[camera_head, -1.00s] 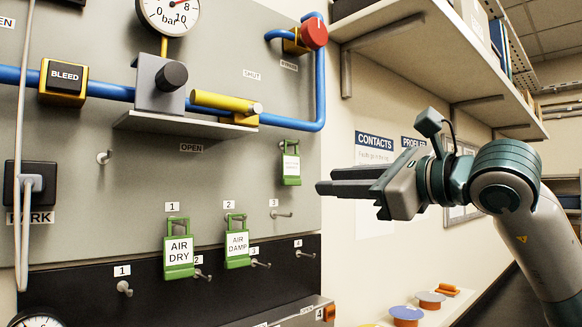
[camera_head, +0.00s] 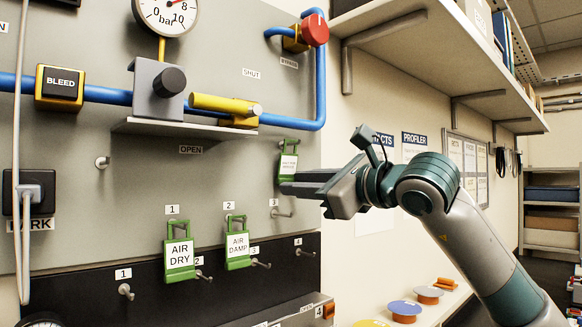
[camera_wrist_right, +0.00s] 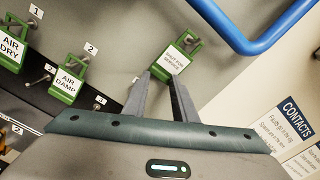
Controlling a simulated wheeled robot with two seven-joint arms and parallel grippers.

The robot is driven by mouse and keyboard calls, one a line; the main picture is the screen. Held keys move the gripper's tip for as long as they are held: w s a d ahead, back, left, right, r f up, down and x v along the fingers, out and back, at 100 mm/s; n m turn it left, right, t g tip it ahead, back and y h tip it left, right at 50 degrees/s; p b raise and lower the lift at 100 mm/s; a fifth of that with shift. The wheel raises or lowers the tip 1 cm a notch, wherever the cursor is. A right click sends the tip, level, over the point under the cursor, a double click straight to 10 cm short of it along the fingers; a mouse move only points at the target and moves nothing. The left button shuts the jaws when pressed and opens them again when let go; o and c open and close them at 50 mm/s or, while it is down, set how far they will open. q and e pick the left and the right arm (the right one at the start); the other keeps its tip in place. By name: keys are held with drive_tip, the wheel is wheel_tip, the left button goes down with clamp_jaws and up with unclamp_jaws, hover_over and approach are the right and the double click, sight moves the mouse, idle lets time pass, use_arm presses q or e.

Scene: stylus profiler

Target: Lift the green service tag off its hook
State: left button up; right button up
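The green service tag (camera_head: 288,164), with a small white label, hangs on its hook at the right part of the grey panel, below the blue pipe. In the wrist view the tag (camera_wrist_right: 175,54) lies just beyond the fingertips, its lower edge near the gap between them. My right gripper (camera_head: 284,187) points left at the tag's lower end; in the wrist view its two fingers (camera_wrist_right: 160,76) are apart with nothing clearly held. I cannot tell whether they touch the tag. My left gripper is not in view.
Two other green tags, AIR DRY (camera_head: 179,254) and AIR DAMP (camera_head: 237,246), hang lower left. A bare hook (camera_head: 282,214) sits below my gripper. The blue pipe (camera_head: 321,80) and a red knob (camera_head: 315,31) are above. A shelf (camera_head: 440,65) overhangs at upper right.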

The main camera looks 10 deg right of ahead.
drive_tip(key=shift+w+a, duration=0.2)
drive_tip(key=shift+w, duration=0.1)
drive_tip(key=shift+b, duration=0.45)
idle(0.3)
drive_tip(key=shift+r, duration=0.1)
clamp_jaws()
idle(1.4)
drive_tip(key=shift+o, duration=0.6)
unclamp_jaws()
